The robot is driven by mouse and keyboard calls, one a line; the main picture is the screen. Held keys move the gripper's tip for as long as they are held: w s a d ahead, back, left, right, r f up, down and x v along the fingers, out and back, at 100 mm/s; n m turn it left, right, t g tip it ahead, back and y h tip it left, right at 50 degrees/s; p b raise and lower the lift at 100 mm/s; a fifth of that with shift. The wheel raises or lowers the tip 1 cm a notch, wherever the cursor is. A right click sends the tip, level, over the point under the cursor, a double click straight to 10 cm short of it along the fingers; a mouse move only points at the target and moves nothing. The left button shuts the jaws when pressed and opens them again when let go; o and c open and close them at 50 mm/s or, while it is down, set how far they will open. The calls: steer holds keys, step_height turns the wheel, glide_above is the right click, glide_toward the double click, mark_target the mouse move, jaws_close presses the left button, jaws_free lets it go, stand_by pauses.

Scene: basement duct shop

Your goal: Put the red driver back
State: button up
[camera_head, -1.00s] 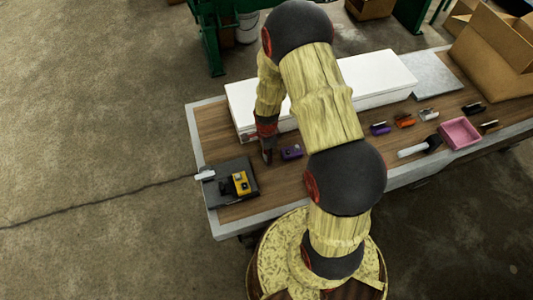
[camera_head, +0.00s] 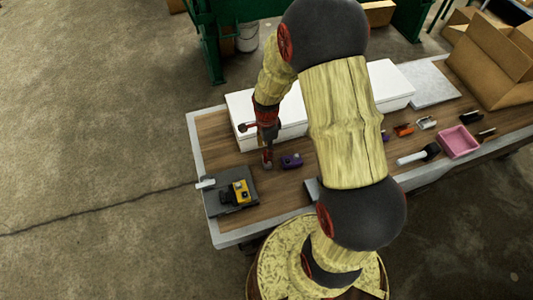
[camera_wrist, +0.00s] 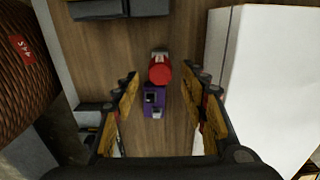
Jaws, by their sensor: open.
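The red driver, as I take it, is a short red piece with a grey end (camera_wrist: 160,70) in the wrist view. It lies ahead of my open gripper (camera_wrist: 162,100), between the lines of its two fingers and not touched by them. In the head view, a small red and grey piece (camera_head: 267,160) shows just below my gripper (camera_head: 266,142); its full shape is unclear. A purple block-like object (camera_wrist: 154,101) is right beside the red piece in the wrist view. It also sits to its right in the head view (camera_head: 291,161).
A long white box (camera_head: 236,105) lies behind my gripper. A dark grey tray (camera_head: 215,205) with a yellow device (camera_head: 241,190) is at the table's left end. A pink bin (camera_head: 458,142), a hammer (camera_head: 412,158) and small tools are at the right. My arm hides the table's middle.

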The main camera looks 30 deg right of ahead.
steer(key=s+a+r+n+t, duration=0.15)
steer(key=r+n, duration=0.25)
steer(key=r, duration=0.6)
steer(key=s+a+r+n+t, duration=0.1)
steer(key=a+r+n, duration=0.3)
steer(key=r, duration=0.7)
steer(key=s+a+r+n+t, duration=0.3)
steer(key=s+r+n, duration=0.9)
steer(key=s+r, duration=0.1)
steer(key=shift+s+a+r, duration=0.25)
steer(key=shift+s, duration=0.35)
step_height(320, 180, down, 10)
steer(key=b, duration=1)
